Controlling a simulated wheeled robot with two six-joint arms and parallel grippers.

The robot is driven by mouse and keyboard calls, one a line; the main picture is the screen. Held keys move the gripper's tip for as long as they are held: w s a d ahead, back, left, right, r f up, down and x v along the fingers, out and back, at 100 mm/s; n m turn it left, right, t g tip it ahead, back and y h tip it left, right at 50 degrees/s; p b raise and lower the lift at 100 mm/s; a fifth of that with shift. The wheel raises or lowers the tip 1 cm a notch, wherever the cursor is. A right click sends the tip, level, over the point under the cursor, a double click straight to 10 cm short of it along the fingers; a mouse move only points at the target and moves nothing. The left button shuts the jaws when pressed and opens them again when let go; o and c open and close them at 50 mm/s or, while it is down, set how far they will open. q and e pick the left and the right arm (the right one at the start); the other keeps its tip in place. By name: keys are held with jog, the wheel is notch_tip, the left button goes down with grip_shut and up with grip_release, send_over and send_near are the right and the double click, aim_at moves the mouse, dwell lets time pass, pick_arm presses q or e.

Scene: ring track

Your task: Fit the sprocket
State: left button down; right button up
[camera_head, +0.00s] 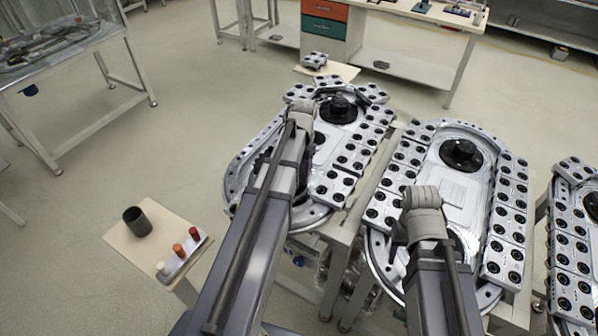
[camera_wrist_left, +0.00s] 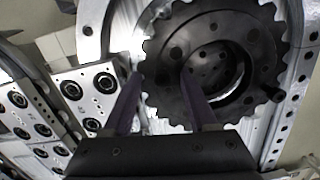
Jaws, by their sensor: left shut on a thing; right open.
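The sprocket (camera_wrist_left: 160,75) is a black toothed ring, seen large in the left wrist view over a silver track plate. My left gripper (camera_wrist_left: 160,80) is shut on its rim, one finger outside the teeth and one in the central opening. In the head view, my left arm hides most of the sprocket (camera_head: 262,166), at the near end of the left track assembly (camera_head: 236,172). I cannot tell whether it is fully seated. My right gripper (camera_head: 412,236) is open over the near end of the middle track assembly (camera_head: 455,192); its fingers are mostly hidden.
A third track assembly (camera_head: 572,235) stands at the right edge. A small stand (camera_head: 150,232) at lower left holds a dark cup (camera_head: 137,221) and a tray of small coloured cylinders (camera_head: 181,254). A workbench (camera_head: 418,66) stands behind. Open floor lies to the left.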

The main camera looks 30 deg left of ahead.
pick_arm(q)
jog(key=shift+f+b, duration=0.4)
pick_arm(e)
jog(key=shift+f, duration=0.4)
pick_arm(q)
jog(key=shift+r, duration=0.2)
pick_arm(e)
jog(key=shift+r, duration=0.15)
pick_arm(q)
jog(key=shift+f, duration=0.15)
dwell(3.0)
dwell(2.0)
jog(key=shift+c, duration=0.6)
grip_release()
